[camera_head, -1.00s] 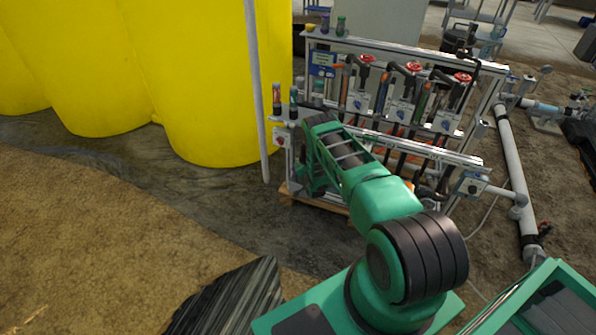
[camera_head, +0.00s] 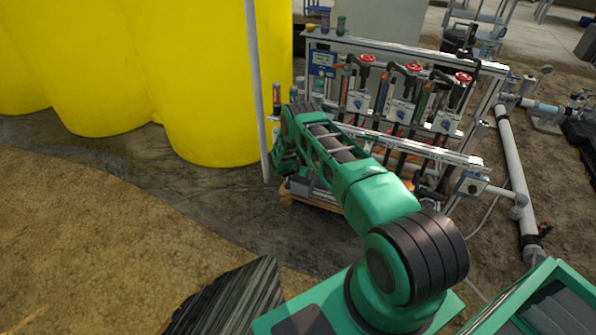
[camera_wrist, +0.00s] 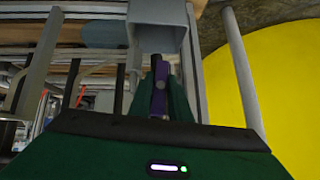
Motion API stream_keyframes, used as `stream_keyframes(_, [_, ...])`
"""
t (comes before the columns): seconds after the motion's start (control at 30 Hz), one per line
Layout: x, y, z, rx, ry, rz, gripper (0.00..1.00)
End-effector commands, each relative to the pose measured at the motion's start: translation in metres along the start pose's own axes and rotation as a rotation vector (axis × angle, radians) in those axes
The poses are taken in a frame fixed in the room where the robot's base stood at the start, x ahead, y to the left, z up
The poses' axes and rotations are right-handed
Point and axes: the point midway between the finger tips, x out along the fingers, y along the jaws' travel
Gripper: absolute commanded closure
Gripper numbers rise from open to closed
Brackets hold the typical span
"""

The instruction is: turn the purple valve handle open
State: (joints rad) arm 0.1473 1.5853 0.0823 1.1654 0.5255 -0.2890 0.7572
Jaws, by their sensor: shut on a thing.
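The purple valve handle (camera_wrist: 158,94) shows in the wrist view as a narrow purple and grey piece between the fingers of my gripper (camera_wrist: 162,92). My gripper is shut on it, just below a grey box-like housing. In the head view my green arm reaches to the left end of the skid and hides the handle and the fingertips. How far the valve is turned cannot be told.
The skid frame (camera_head: 405,48) carries several red-topped units (camera_head: 366,60) right of my arm. A large yellow tank (camera_head: 205,90) and a grey pole (camera_head: 259,95) stand close on the left. A white pipe (camera_head: 513,165) lies to the right.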

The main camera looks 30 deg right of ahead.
Motion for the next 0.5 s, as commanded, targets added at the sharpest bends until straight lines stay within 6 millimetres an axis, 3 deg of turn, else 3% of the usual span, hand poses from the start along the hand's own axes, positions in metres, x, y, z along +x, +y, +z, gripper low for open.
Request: stream_keyframes(0.5, [0.0003,-0.0012,0.0037,-0.096,-0.006,0.093,1.0])
